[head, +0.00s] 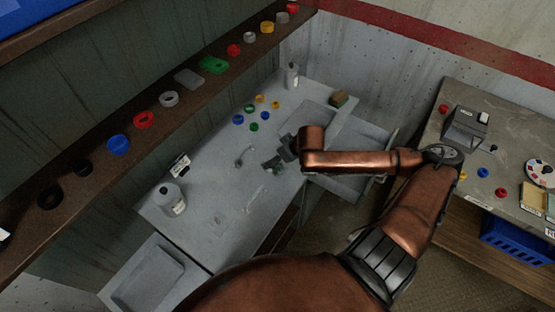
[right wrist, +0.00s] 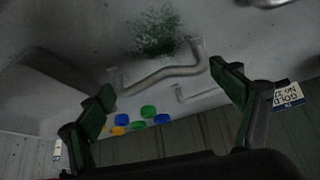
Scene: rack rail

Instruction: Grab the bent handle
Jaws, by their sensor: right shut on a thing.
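The bent handle (right wrist: 160,73), a grey tube with an angled bend, lies across the space between the fingers of my right gripper (right wrist: 160,85) in the right wrist view. In the head view my right gripper (head: 277,164) is low over the grey worktop (head: 215,180); the handle cannot be made out there. My left gripper is not in view.
A small grey part (head: 242,156) and another pale part (head: 255,198) lie left of the gripper. Several coloured caps (head: 250,109) sit behind it. A white bottle (head: 171,199) stands at the left, and an open drawer (head: 350,185) is at the right. A shelf (head: 100,160) overhangs the left.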

